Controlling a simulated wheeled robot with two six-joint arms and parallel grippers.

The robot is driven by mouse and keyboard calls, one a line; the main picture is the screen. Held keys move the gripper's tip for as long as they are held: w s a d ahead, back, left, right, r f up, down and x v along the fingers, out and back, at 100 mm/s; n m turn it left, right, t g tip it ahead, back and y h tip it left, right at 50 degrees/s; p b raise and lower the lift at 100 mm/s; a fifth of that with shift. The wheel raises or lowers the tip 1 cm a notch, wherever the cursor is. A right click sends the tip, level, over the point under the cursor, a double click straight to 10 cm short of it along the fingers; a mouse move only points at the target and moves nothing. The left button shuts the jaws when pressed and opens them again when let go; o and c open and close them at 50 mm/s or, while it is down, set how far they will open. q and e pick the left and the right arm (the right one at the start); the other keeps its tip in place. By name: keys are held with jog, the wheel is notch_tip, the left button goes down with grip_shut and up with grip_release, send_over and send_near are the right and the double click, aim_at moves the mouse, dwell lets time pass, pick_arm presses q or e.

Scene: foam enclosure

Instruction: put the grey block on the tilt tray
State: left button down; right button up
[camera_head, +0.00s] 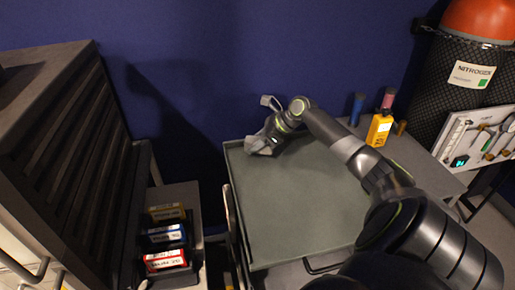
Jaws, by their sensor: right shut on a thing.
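The tilt tray (300,200) is a wide grey-green tray with a thin raised rim, in the middle of the head view. My right arm reaches over it from the lower right. My right gripper (262,143) is at the tray's far left corner, shut on the grey block (257,147). The block is small, pale grey and partly hidden by the gripper. I cannot tell whether it touches the tray surface. My left gripper is not in view.
A yellow bottle (380,127) and small blue and pink-topped containers stand right of the tray. A nitrogen cylinder (470,75) and a tool panel (480,138) are at the right. A slatted dark cabinet (60,140) and labelled boxes (165,235) are at the left. Most of the tray is bare.

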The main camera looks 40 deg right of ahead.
notch_tip(320, 180, down, 3)
jog(key=shift+f, duration=0.1)
jog(key=o, duration=1)
jog(key=v, duration=1.2)
jog(key=shift+p, duration=0.3)
